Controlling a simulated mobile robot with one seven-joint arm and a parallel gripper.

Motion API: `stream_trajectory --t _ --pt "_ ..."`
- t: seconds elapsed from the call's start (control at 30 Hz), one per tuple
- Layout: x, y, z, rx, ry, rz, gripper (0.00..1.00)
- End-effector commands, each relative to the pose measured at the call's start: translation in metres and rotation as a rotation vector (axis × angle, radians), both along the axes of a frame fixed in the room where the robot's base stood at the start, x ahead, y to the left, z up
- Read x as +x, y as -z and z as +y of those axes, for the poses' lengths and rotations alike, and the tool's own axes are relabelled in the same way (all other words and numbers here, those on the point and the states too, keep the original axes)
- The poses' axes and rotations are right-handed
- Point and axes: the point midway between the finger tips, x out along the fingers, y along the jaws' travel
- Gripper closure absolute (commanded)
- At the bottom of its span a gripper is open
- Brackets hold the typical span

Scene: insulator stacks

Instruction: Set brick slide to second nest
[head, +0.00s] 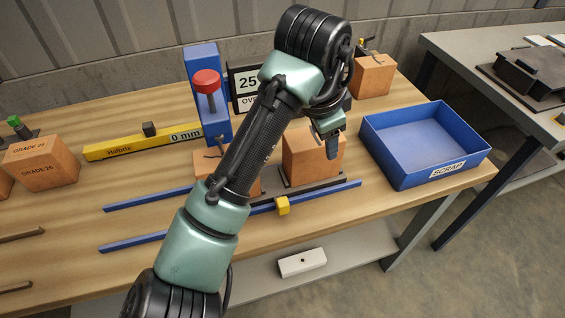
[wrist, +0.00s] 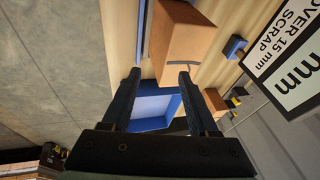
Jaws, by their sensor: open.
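Two blue rails run along the bench in the head view, a back rail (head: 145,198) and a front rail (head: 150,239). A dark plate (head: 335,181) at their right end carries an orange brick (head: 313,158). A second orange brick (head: 207,158) stands to the left, partly hidden by my arm. A small yellow block (head: 282,206) sits at the front rail. My gripper (head: 331,142) is open, in front of or above the right brick; contact is unclear. In the wrist view my open fingers (wrist: 160,72) have a brick (wrist: 183,45) beyond their tips. Nest markings are not readable.
A blue SCRAP tray (head: 375,153) stands at right. Behind the rails are a blue post with a red knob (head: 206,82) and a sign (head: 245,83). Another brick (head: 372,78) stands behind.

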Motion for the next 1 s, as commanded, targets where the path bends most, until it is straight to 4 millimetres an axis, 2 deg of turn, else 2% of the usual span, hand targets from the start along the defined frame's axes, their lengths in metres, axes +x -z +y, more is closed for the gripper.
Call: stream_trajectory --t 0.03,0.1,0.2,0.3,0.47,0.8,1.0 --pt "-0.009 -0.010 0.021 0.064 0.009 0.088 0.40" --pt "-0.022 -0.005 0.041 0.128 0.027 0.191 0.40" --pt "-0.036 -0.002 0.062 0.184 0.043 0.293 0.40" --pt "-0.043 0.003 0.072 0.208 0.050 0.341 0.40" --pt "-0.045 0.022 0.072 0.209 0.054 0.353 0.40" --pt "-0.045 0.089 0.072 0.208 0.051 0.349 0.40" --pt "-0.044 0.119 0.072 0.209 0.051 0.346 0.40"
